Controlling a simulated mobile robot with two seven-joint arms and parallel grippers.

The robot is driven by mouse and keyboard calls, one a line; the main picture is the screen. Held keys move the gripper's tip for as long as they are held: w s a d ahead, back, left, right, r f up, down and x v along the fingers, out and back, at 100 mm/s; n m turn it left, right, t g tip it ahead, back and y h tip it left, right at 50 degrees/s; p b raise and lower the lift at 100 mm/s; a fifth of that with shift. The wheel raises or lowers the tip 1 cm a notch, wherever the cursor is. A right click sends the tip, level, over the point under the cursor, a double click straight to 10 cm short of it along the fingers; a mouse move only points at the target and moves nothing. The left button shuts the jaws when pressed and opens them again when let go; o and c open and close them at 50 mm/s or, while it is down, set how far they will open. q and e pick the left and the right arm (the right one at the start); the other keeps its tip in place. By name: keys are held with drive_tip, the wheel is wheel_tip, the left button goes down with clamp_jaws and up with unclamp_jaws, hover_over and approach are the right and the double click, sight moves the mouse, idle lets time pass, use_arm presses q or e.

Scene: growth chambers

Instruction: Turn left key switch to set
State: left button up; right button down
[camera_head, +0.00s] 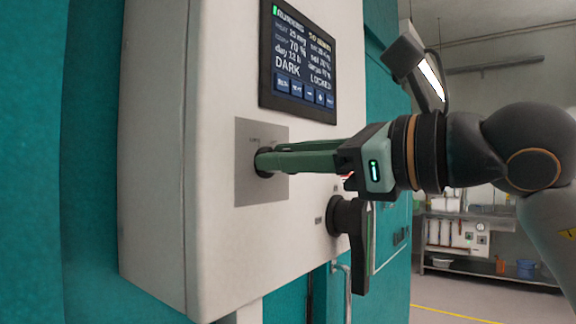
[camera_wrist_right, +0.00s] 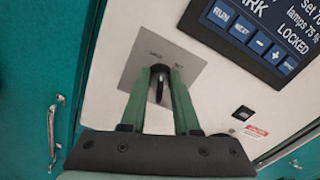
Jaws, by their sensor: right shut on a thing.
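The key switch (camera_head: 262,164) sits on a grey square plate (camera_head: 247,188) on the front of the white control box. In the right wrist view the key switch (camera_wrist_right: 158,72) is dark and round, with a dark key pointing out between the fingers. Small labels show above it on the plate; one at the right seems to read SET. My right gripper (camera_head: 274,161) has its long green fingers at the switch, shut on the key; the fingers (camera_wrist_right: 160,86) lie on either side of it. The fingers hide part of the switch. My left gripper is not in view.
A display (camera_head: 298,62) above the plate reads DARK and LOCKED, with a row of buttons. A black rotary handle (camera_head: 358,240) is mounted below my right gripper. A door handle (camera_wrist_right: 53,135) shows at left in the wrist view. Shelves (camera_head: 490,275) stand far behind.

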drive_tip(key=m+b, duration=0.2)
drive_tip(key=shift+f+m, duration=0.2)
drive_tip(key=shift+m, duration=0.1)
drive_tip(key=m+b, duration=0.2)
drive_tip(key=m, duration=0.1)
drive_tip(key=shift+w+d+m+b, duration=0.1)
drive_tip(key=shift+w+m+b, duration=0.05)
drive_tip(key=shift+m+b, duration=0.15)
drive_tip(key=m+b, duration=0.1)
drive_tip(key=m, duration=0.2)
drive_tip(key=shift+w+r+b, duration=0.1)
drive_tip(key=shift+b, duration=0.3)
drive_tip(key=shift+d+m, duration=0.1)
drive_tip(key=shift+m, duration=0.4)
drive_tip(key=c, duration=1)
unclamp_jaws()
